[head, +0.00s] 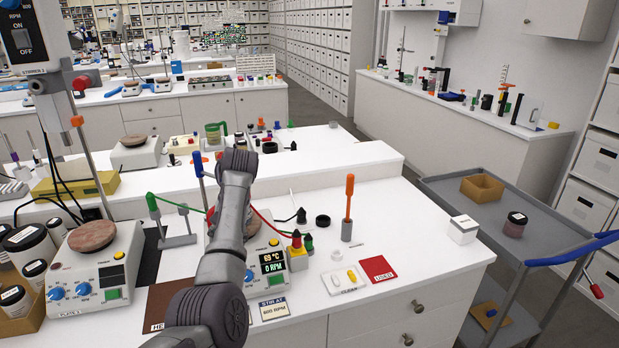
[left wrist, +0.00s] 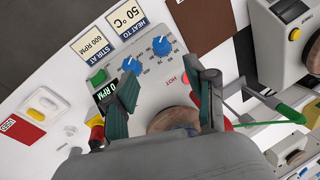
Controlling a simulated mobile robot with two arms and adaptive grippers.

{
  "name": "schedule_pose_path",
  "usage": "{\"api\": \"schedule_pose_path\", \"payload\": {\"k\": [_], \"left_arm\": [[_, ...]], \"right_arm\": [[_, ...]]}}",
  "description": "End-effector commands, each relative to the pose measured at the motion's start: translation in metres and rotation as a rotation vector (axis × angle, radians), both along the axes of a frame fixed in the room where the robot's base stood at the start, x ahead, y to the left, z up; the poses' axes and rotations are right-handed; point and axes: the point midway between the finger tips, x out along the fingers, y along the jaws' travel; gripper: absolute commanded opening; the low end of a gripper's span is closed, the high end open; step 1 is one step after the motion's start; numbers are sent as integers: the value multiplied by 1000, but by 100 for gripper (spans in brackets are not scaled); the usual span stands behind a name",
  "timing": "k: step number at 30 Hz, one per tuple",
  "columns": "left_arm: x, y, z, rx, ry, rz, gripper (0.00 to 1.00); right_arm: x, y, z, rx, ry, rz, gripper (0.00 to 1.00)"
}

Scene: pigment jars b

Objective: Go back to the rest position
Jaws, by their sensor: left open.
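My left arm reaches up the middle of the head view, and its hand is hidden behind its own links there. In the left wrist view my left gripper (left wrist: 168,84) is open, with nothing between its two dark green fingers. They are over the hotplate stirrer with blue knobs (left wrist: 160,46); its brown round top (left wrist: 172,121) shows partly between and below them. In the head view this stirrer's display (head: 272,262) reads 69 °C and 0 RPM. My right gripper is in neither view.
A second stirrer (head: 96,268) stands to the left. A red card (head: 377,269), a white tray (head: 330,287) and an upright orange-handled tool (head: 349,200) are right of my arm. A grey trolley (head: 450,189) carries a dark-lidded jar (head: 515,225).

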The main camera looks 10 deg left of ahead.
Motion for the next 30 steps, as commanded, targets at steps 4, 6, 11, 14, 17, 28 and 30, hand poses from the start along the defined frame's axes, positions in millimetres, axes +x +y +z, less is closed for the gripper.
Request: {"api": "schedule_pose_path", "payload": {"k": [4,6,11,14,17,28,30], "left_arm": [[-10,5,-23,12,-6,4,56],[-22,10,-47,29,-20,4,56],[-69,17,-113,79,-80,-34,56],[-106,11,-146,101,-123,-88,56],[-148,-3,-172,101,-163,-160,56],[-283,-80,-193,-26,-275,-392,56],[-300,-91,-190,-53,-287,-416,56]], "right_arm": [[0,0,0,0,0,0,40],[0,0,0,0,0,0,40],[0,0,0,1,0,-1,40],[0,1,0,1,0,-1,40],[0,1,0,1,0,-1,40],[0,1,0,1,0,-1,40],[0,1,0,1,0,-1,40]]}}
